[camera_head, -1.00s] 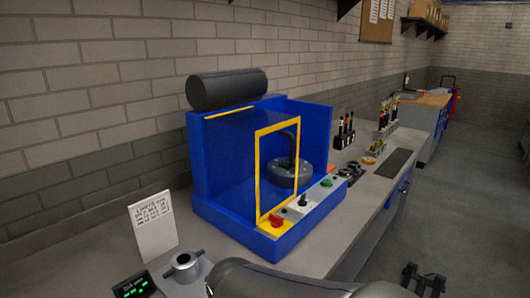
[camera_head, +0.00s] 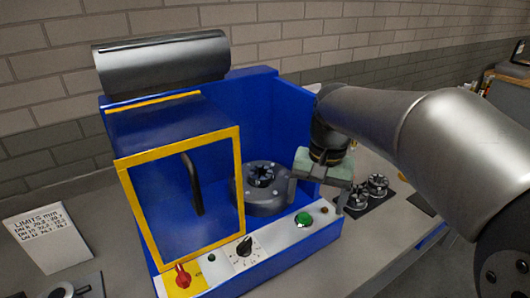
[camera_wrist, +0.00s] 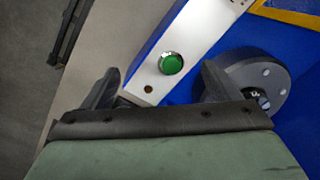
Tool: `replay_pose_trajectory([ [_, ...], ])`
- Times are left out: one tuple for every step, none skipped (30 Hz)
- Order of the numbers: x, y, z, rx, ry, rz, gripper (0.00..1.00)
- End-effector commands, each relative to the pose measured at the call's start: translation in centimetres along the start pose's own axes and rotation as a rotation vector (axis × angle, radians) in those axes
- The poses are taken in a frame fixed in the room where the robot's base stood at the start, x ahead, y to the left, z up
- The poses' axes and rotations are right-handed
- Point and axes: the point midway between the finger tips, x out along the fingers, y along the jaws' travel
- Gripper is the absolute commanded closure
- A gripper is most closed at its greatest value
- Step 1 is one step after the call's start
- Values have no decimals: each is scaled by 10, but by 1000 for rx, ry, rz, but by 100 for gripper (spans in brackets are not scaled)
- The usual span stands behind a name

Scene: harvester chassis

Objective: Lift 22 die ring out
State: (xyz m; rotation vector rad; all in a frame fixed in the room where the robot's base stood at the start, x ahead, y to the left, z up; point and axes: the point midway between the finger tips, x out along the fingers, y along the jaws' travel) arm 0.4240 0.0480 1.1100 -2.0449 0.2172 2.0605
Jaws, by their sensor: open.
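The die ring, a dark segmented ring (camera_head: 262,176), sits in the round grey die head (camera_head: 263,203) inside the blue machine (camera_head: 200,128). No readable 22 shows on it in the head view. The wrist view shows part of the grey head (camera_wrist: 252,72) with a small mark too blurred to read. My gripper (camera_head: 316,199) is open and empty, just right of the die head, with its fingers pointing down. In the wrist view my gripper (camera_wrist: 158,88) has one finger beside the front panel and the other overlapping the die head; contact cannot be told.
A yellow-framed guard (camera_head: 180,200) stands left of the die head. The front panel carries a red knob (camera_head: 181,275), a black dial (camera_head: 245,246) and a green button (camera_head: 304,219). Two spare segmented dies (camera_head: 367,190) stand on a dark mat to the right. A limits card (camera_head: 48,238) stands left.

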Motion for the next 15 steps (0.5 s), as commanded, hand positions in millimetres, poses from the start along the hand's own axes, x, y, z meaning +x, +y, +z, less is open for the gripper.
replay_pose_trajectory([
  [-28,-23,-26,42,-1,2,17],
  [-40,-34,-38,73,-4,4,17],
  [-54,-49,-53,113,-4,6,17],
  [-64,-60,-62,137,-4,9,17],
  [-73,-69,-70,163,-3,13,17],
  [-83,-82,-79,193,-3,18,17],
  [-91,-92,-85,213,-1,22,17],
  [-97,-100,-90,232,1,26,17],
  [-105,-111,-95,256,4,31,17],
  [-110,-119,-98,269,6,35,17],
  [-114,-126,-100,284,8,38,17],
  [-119,-134,-103,300,12,42,17],
  [-122,-139,-104,309,14,44,17],
  [-124,-143,-105,318,16,46,17],
  [-127,-148,-106,327,18,49,17],
])
